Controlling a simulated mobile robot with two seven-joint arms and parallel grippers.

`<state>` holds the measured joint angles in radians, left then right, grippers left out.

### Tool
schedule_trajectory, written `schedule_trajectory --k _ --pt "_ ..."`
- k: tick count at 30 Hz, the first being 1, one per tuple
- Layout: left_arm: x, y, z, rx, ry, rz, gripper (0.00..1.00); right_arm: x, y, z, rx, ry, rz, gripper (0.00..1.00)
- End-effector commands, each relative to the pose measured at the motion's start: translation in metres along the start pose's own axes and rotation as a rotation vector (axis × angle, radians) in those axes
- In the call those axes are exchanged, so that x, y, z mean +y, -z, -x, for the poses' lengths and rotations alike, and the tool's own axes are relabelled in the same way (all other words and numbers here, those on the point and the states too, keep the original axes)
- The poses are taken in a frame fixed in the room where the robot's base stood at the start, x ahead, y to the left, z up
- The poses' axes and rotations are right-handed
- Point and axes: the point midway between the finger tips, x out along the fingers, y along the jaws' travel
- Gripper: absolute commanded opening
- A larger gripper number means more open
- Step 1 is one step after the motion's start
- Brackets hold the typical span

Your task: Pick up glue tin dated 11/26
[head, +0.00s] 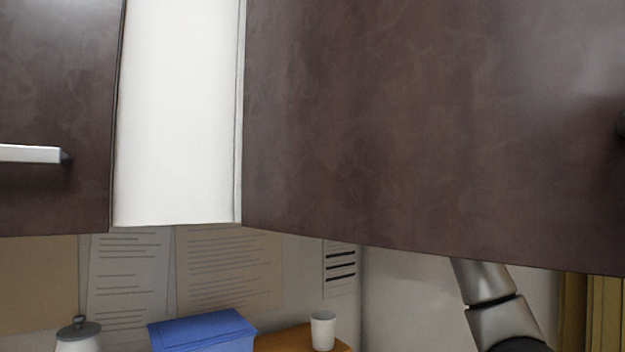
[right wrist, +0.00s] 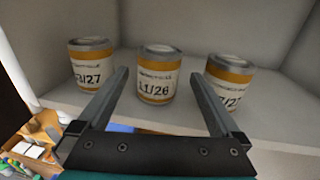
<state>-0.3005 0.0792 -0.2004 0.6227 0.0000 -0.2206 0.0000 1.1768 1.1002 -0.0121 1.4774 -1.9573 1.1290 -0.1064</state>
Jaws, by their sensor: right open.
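The glue tin dated 11/26 (right wrist: 157,76) stands upright on a pale shelf in the right wrist view, the middle one of three tins. It has a grey lid, an orange band and a white label. My right gripper (right wrist: 168,92) is open and empty, its two fingers pointing at this tin, one on either side of it in the picture. I cannot tell how far the fingertips are from the tin. The head view shows no tin, only part of my right arm below a dark cabinet door. My left gripper is not in view.
Another tin (right wrist: 90,62) ending in /27 stands left, and a third (right wrist: 229,82), its date partly hidden, stands right. The shelf (right wrist: 270,118) has pale walls. Dark cabinet doors (head: 420,120) fill the head view. Below are a blue box (head: 203,332) and a white cup (head: 323,331).

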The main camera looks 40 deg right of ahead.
Motion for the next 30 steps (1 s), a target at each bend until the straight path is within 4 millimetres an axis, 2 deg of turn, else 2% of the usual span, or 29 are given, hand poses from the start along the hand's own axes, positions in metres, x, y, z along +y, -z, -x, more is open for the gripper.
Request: schedule_trajectory --k 5,15,24,30 --pt "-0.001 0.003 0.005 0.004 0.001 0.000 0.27 0.001 0.001 -0.011 0.001 -0.001 -0.001 1.00" --pt "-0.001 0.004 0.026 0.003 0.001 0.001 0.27 0.003 0.004 -0.053 0.000 -0.002 -0.002 1.00" --pt "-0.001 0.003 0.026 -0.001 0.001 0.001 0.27 0.002 0.006 -0.058 0.001 0.000 0.001 1.00" --pt "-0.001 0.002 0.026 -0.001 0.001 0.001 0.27 0.002 0.006 -0.057 0.001 0.000 0.001 0.79"
